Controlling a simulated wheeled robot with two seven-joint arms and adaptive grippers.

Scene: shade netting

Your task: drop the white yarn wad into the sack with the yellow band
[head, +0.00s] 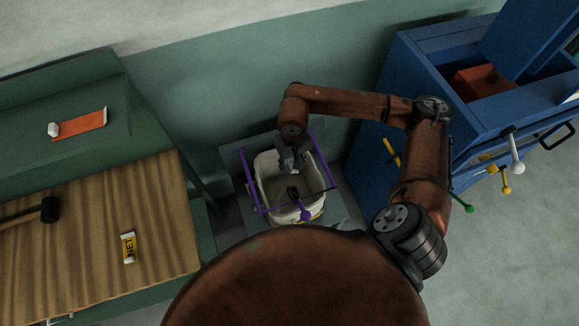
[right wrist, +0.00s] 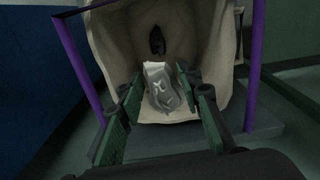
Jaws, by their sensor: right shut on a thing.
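The sack (head: 283,212) is off-white and open at the top, held in a purple frame. In the right wrist view, the sack's pale inside (right wrist: 205,45) fills the upper middle. My right gripper (head: 289,166) is over the sack's mouth. In the right wrist view, its green-padded fingers are shut on a crumpled grey-white wad (right wrist: 162,88), which looks like the white yarn wad. The wad is hard to make out in the head view. My left gripper is not in view.
A dark object (head: 292,192) shows in the sack's mouth. The purple frame (head: 246,168) surrounds the sack. A blue cabinet (head: 375,130) stands at right.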

